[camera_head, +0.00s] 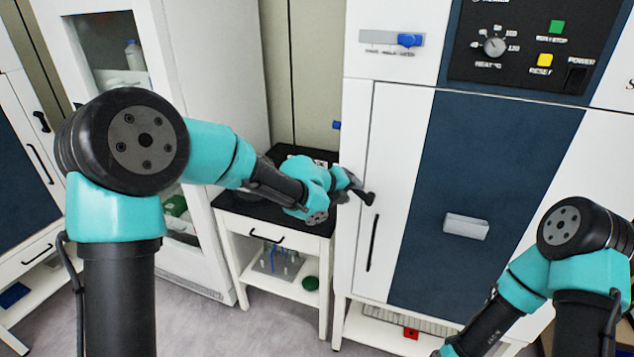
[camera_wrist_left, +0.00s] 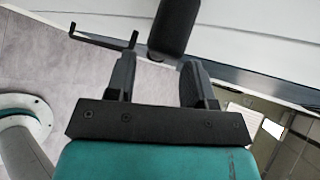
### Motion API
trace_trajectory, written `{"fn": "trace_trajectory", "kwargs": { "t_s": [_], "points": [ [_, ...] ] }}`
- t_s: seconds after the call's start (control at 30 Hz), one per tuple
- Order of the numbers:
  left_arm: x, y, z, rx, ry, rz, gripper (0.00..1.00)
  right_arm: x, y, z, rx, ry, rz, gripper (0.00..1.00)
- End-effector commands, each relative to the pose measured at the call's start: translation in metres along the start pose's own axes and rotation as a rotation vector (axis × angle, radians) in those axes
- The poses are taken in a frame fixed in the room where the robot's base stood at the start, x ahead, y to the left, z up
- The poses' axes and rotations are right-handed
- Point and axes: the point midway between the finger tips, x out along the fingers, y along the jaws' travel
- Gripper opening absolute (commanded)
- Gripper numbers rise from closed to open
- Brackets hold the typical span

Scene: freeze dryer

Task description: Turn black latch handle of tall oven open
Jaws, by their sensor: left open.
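The tall oven (camera_head: 399,150) stands at the right of the head view, with a white and dark blue front. Its black latch handle (camera_head: 369,198) shows at the left edge of the front, just by my left fingertips. My left gripper (camera_head: 357,186) reaches in from the left and is open. In the left wrist view the latch handle (camera_wrist_left: 174,25) is a thick black cylinder just beyond the open fingers (camera_wrist_left: 157,62), closer to the right-hand finger. I cannot tell whether they touch. My right arm is at lower right; its gripper is out of frame.
A thin black bar handle (camera_head: 372,240) runs down the oven front below the latch; it also shows in the left wrist view (camera_wrist_left: 100,39). A small black-topped table (camera_head: 240,207) stands left of the oven. A white glass-door cabinet (camera_head: 215,70) is behind my left arm.

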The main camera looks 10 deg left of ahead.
Motion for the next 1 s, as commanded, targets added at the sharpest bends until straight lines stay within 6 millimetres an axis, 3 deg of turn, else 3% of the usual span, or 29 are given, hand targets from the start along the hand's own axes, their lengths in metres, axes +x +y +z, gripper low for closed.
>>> {"fn": "trace_trajectory", "kwargs": {
  "t_s": [0.7,1.0],
  "points": [
    [-0.120,0.001,0.001,-0.001,-0.003,0.000,0.48,0.000,0.000,0.000,0.000,0.000,0.000,0.00],
    [-0.146,0.000,0.000,0.000,0.000,-0.001,0.48,0.000,0.000,0.000,0.000,0.000,0.000,0.00]
  ]
}}
